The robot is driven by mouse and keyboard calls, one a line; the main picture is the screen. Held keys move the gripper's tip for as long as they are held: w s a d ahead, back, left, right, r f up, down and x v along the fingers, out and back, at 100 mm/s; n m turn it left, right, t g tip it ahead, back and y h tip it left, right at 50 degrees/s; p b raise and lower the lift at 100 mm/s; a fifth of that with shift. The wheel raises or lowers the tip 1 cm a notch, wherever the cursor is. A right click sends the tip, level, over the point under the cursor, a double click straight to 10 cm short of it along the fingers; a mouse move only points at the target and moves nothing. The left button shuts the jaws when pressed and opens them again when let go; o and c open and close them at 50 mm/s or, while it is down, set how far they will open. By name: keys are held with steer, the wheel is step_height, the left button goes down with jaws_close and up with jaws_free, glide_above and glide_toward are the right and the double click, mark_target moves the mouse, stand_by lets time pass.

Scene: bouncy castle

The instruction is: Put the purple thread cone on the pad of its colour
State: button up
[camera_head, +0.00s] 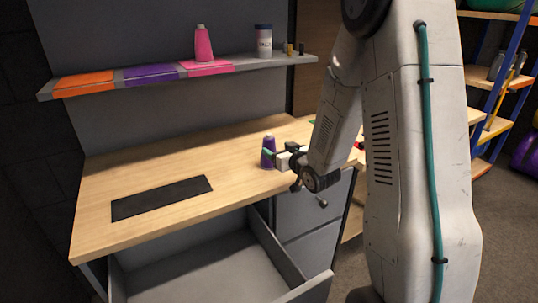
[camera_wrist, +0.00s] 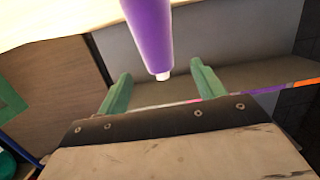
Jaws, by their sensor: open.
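The purple thread cone (camera_head: 268,153) stands upright on the wooden desk, near its right part. In the wrist view the purple cone (camera_wrist: 150,30) appears upside down, its pale tip between the ends of my green fingers. My gripper (camera_head: 272,154) is open beside the cone, on its right in the head view. In the wrist view my gripper (camera_wrist: 161,72) shows a gap on both sides of the cone; I see no contact. The purple pad (camera_head: 150,75) lies bare on the wall shelf, between an orange pad (camera_head: 84,82) and a pink pad (camera_head: 224,66).
A pink cone (camera_head: 203,44) stands on the pink pad. A jar (camera_head: 263,41) and small bottles (camera_head: 290,49) stand at the right of the shelf (camera_head: 246,65). A black mat (camera_head: 161,197) lies on the desk (camera_head: 195,153). An open drawer (camera_head: 205,275) juts out below.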

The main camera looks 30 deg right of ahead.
mark_target(272, 144)
steer(key=w, duration=0.7)
steer(key=shift+d+f, duration=0.1)
steer(key=shift+f, duration=0.3)
steer(key=c, duration=1.3)
steer(key=shift+r, duration=0.1)
